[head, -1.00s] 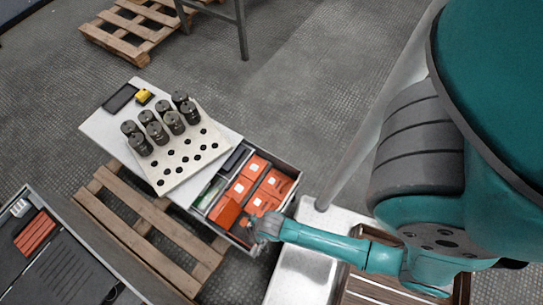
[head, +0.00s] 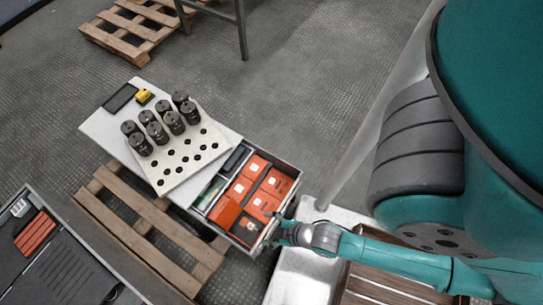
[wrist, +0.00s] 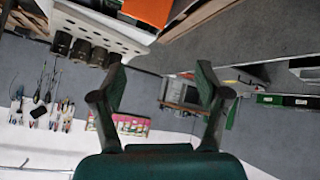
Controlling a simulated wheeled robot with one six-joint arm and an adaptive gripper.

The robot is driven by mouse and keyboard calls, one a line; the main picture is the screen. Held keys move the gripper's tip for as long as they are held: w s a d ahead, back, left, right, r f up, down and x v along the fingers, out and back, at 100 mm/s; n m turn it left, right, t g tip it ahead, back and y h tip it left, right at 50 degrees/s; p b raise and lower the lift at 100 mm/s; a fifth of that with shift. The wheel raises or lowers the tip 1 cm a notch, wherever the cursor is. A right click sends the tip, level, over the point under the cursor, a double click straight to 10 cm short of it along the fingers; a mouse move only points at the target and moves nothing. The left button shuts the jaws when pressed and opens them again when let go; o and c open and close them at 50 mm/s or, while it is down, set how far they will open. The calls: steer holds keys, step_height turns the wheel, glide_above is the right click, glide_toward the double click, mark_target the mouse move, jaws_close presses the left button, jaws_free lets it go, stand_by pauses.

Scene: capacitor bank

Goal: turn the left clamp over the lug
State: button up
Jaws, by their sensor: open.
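I cannot make out the left clamp or the lug in either view. My gripper (head: 280,234) is at the front right corner of the tray (head: 292,167) of orange boxes in the head view. Its fingers point left, and I cannot tell whether they touch the tray. In the wrist view my gripper (wrist: 162,78) is open, with two dark fingers spread and nothing between them.
Several dark cylindrical capacitors (head: 158,134) stand on a white perforated plate (head: 190,165). Orange boxes (head: 278,183) fill much of the tray. A wooden pallet (head: 130,212) lies below. A grey console (head: 70,270) is at lower left. Open floor (head: 300,100) lies beyond.

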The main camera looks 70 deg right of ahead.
steer(key=shift+s+r+m+t, duration=0.15)
steer(key=shift+s+r+t, duration=0.1)
steer(key=shift+r, duration=0.6)
steer(key=shift+s+r+m+t, duration=0.15)
steer(key=shift+r+t, duration=0.1)
steer(key=shift+r, duration=0.55)
